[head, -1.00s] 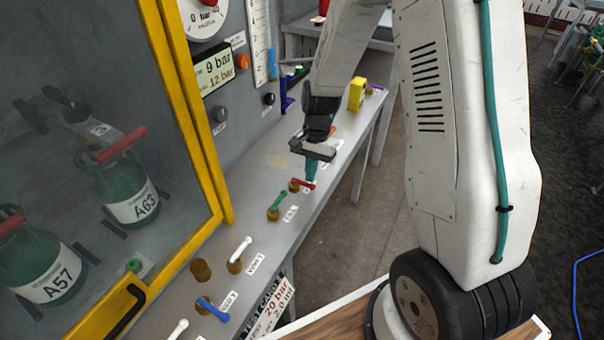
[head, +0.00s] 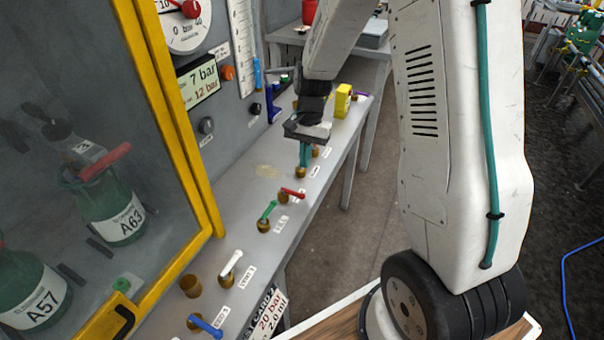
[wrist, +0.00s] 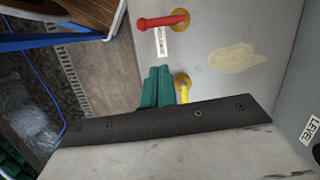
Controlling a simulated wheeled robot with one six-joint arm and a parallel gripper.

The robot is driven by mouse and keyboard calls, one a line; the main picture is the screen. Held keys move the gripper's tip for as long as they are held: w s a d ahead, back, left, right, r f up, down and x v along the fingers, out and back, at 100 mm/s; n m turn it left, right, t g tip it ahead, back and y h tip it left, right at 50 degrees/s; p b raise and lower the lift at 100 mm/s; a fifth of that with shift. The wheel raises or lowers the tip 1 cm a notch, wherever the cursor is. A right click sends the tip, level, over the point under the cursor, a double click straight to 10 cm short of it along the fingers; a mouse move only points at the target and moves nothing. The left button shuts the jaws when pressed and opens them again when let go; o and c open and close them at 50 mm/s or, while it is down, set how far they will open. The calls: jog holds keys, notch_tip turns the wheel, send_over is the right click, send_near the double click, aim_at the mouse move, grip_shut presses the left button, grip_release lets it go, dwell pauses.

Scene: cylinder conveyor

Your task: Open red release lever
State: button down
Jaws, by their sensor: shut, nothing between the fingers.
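The red lever (head: 293,193) sits on a brass base on the grey bench, between the green lever and my gripper. Its handle points right, toward the bench's front edge. It also shows at the top of the wrist view (wrist: 163,20), with a label beside it. My gripper (head: 305,158) has green fingers pointing down, above the bench and beyond the red lever, apart from it. The fingers (wrist: 157,88) are shut and empty in the wrist view. They are close to a yellow lever (wrist: 184,93) on a brass base, partly hidden there; contact cannot be told.
A green lever (head: 269,209), a white lever (head: 231,262) and a blue lever (head: 206,325) stand nearer along the bench (head: 240,205). A yellow block (head: 343,100) stands farther back. A yellow-framed cabinet (head: 180,130) with bottles is at left. A display (head: 198,83) reads 7 bar.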

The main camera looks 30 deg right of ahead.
jog(key=s+d+v, duration=0.1)
jog(key=v, duration=0.5)
jog(key=shift+w, duration=0.45)
jog(key=shift+a, duration=0.1)
jog(key=s+a+r+n+t, duration=0.1)
jog(key=s+a+r+n, duration=0.1)
jog(key=s+r, duration=0.3)
jog(key=s+a+r+n+t+h, duration=0.1)
jog(key=s+r+n, duration=0.3)
jog(key=s, duration=0.9)
jog(key=s+a+r+n+t+h, duration=0.1)
jog(key=s+a+r+n, duration=0.2)
jog(key=s+r, duration=0.4)
jog(key=s, duration=0.2)
jog(key=shift+s+a+r+n, duration=0.15)
jog(key=shift+s+r+n, duration=0.15)
jog(key=shift+s, duration=0.1)
